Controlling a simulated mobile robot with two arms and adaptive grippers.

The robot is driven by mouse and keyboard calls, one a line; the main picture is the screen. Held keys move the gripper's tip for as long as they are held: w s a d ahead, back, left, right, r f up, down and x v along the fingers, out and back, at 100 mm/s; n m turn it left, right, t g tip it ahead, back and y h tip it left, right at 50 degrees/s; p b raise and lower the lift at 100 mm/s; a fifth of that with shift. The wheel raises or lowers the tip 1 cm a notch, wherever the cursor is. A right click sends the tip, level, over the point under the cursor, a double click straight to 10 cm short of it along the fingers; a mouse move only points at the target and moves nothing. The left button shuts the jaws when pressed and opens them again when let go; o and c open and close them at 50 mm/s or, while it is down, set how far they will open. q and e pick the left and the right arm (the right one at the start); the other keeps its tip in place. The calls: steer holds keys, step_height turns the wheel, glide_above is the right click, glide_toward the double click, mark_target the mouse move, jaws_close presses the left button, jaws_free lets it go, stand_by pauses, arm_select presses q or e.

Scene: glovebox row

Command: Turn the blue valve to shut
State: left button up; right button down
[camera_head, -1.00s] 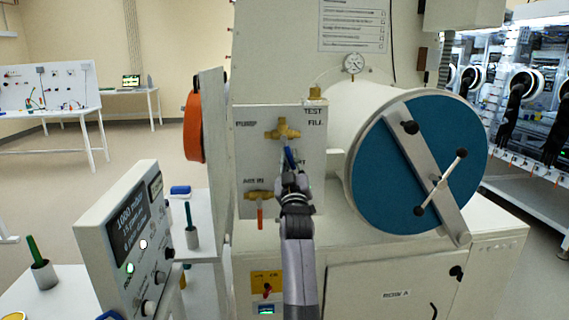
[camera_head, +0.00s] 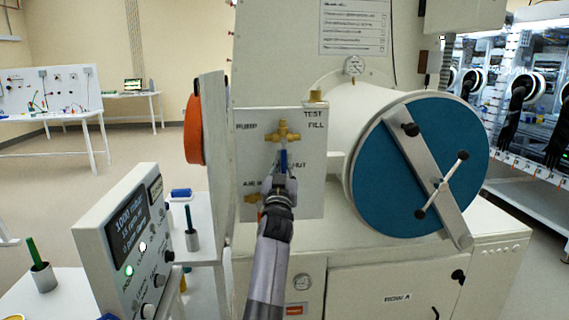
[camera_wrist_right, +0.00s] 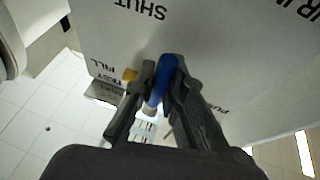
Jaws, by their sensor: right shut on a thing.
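The blue valve has a brass body (camera_head: 283,134) on a pale panel (camera_head: 310,190). Its blue handle (camera_head: 283,160) hangs about straight down from the body, beside the partly hidden SHUT label (camera_head: 299,165). PUMP is printed at the left and TEST and FILL at the right. My right gripper (camera_head: 281,182) is shut on the lower part of the handle. In the right wrist view, the blue handle (camera_wrist_right: 167,72) sits between the two dark fingers. My left gripper is not in view.
A large round blue door (camera_head: 385,180) with a crossbar is at the right. An orange disc (camera_head: 193,128) and a control box (camera_head: 125,240) are at the left.

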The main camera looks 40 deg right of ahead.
steer(key=c, duration=1.6)
jaws_free()
steer(key=shift+c, duration=0.2)
